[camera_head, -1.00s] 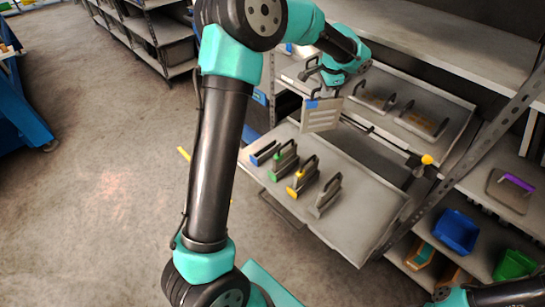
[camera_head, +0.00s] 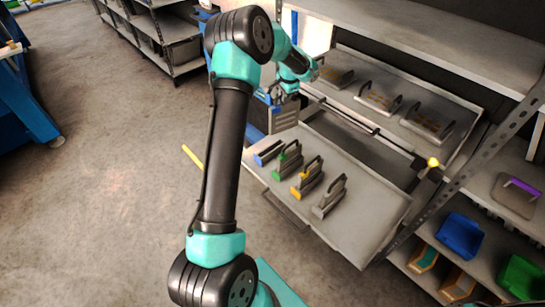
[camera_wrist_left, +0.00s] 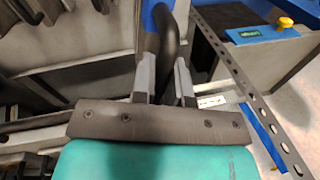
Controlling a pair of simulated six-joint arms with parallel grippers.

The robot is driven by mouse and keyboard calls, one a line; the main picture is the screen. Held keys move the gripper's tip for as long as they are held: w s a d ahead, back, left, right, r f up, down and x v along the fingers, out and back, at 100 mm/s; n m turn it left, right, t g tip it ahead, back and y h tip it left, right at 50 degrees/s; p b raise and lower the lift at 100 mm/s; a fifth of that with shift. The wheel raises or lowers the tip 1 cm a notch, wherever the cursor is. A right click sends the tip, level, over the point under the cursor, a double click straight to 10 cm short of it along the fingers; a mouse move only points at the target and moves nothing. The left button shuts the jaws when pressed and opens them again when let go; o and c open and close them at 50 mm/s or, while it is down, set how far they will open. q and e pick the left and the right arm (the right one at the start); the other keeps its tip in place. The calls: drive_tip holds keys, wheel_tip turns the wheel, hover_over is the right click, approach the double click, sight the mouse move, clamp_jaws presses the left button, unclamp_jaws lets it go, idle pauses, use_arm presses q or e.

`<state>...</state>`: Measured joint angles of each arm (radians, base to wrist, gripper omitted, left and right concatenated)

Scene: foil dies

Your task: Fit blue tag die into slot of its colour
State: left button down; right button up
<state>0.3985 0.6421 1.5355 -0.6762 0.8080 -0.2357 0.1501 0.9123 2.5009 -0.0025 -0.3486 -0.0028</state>
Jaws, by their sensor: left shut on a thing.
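The blue tag die, a flat grey plate (camera_head: 285,119), hangs upright below my left gripper (camera_head: 286,97) at the drawer's far left corner. In the left wrist view my left gripper (camera_wrist_left: 165,85) is shut on its dark curved handle (camera_wrist_left: 172,38). The blue slot (camera_head: 267,153) is the leftmost on the pulled-out lower drawer (camera_head: 365,215), and no plate stands in it. The die is apart from the slot, above and beyond it in the picture. My right gripper is not in view.
Beside the blue slot stand a green-marked die (camera_head: 288,160), a yellow-marked die (camera_head: 307,178) and a grey die (camera_head: 329,197). An upper shelf (camera_head: 455,98) behind holds several handled dies. The drawer's front right is bare.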

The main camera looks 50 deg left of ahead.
sight(270, 122)
use_arm(q)
drive_tip(key=s+a+f+n, duration=0.1)
drive_tip(key=f, duration=0.2)
drive_tip(key=s+a+f+n, duration=0.1)
drive_tip(key=a+f, duration=0.1)
drive_tip(key=f, duration=0.1)
drive_tip(key=s+a+f, duration=0.1)
drive_tip(key=a+f, duration=0.1)
drive_tip(key=f, duration=0.1)
drive_tip(key=shift+s+a+f+n+g, duration=0.1)
drive_tip(key=shift+a+f+n+g, duration=0.1)
drive_tip(key=shift+f+n+g, duration=0.15)
drive_tip(key=shift+f, duration=3.1)
drive_tip(key=shift+f, duration=1.95)
